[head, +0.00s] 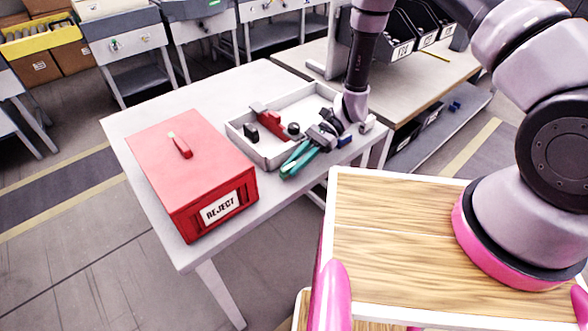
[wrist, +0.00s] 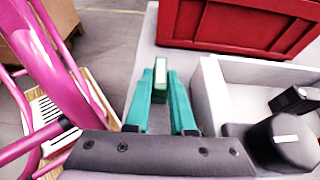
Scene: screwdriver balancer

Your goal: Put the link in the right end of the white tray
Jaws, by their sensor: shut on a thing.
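My gripper (head: 287,173) has teal fingers and is at the near side of the white tray (head: 246,144), outside its wall and above the table edge. In the wrist view the fingers (wrist: 160,98) are shut on a small pale-faced thing with dark green edges (wrist: 160,68), which I take to be the link. It is held at the fingertips; its lower part is hidden. The tray wall (wrist: 211,95) stands to the right of the fingers there. In the head view my wrist and arm cover part of the tray's right end.
The tray holds a red part (head: 268,119), a black block (head: 251,134) and a black round part (head: 294,128). A red REJECT box (head: 190,165) stands left of the tray. A small blue thing (head: 345,141) lies right of my gripper. The table's back left is clear.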

